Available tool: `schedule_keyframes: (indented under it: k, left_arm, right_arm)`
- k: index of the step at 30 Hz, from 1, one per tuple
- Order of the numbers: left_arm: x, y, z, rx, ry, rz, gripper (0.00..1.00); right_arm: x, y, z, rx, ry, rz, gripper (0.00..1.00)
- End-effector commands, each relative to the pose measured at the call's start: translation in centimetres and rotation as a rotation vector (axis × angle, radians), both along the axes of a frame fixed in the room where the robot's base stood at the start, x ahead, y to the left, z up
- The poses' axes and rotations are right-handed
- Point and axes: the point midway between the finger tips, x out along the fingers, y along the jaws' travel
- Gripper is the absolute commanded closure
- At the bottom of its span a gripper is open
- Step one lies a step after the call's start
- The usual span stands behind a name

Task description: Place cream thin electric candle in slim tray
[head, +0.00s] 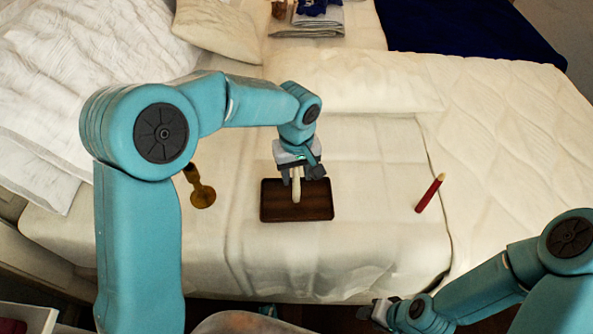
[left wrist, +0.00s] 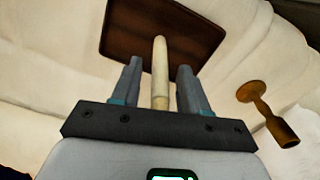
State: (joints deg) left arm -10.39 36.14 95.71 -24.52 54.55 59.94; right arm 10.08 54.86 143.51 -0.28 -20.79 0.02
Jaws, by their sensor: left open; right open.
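The cream thin electric candle (head: 296,187) is a pale stick over the dark brown slim tray (head: 325,213) in the head view. In the left wrist view the candle (left wrist: 160,70) lies between the two fingers with a gap on each side, its tip over the tray (left wrist: 122,42). My left gripper (head: 302,176) is open around the candle, above the tray's back edge. Whether the candle's lower end rests on the tray is hard to tell. My right gripper (head: 376,314) is low at the front, away from the tray; its fingers are small and dark.
A brass candlestick-like object (head: 201,193) lies left of the tray and also shows in the left wrist view (left wrist: 262,105). A red stick with a pale tip (head: 430,193) lies to the right. Folded cloths (head: 308,22) are at the back. The sheet between is clear.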

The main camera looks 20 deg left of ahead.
Motion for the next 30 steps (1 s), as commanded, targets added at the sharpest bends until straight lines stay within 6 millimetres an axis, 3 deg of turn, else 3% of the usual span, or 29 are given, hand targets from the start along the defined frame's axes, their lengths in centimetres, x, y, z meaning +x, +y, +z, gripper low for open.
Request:
schedule_keyframes:
  k: [16, 21, 30]
  left_arm:
    - [0.1, 0.0, 10.9, -0.001, -0.003, 0.000, 0.56]
    - [0.0, 0.0, 12.1, 0.000, -0.001, 0.000, 0.56]
    - [0.0, 0.0, 12.2, -0.001, -0.001, 0.000, 0.56]
  right_arm:
    - [0.0, 0.0, 1.4, 0.000, 0.000, 0.000, 0.57]
    - [0.0, 0.0, 1.5, 0.000, 0.000, 0.000, 0.57]
    - [0.0, 0.0, 1.5, 0.000, 0.000, 0.000, 0.57]
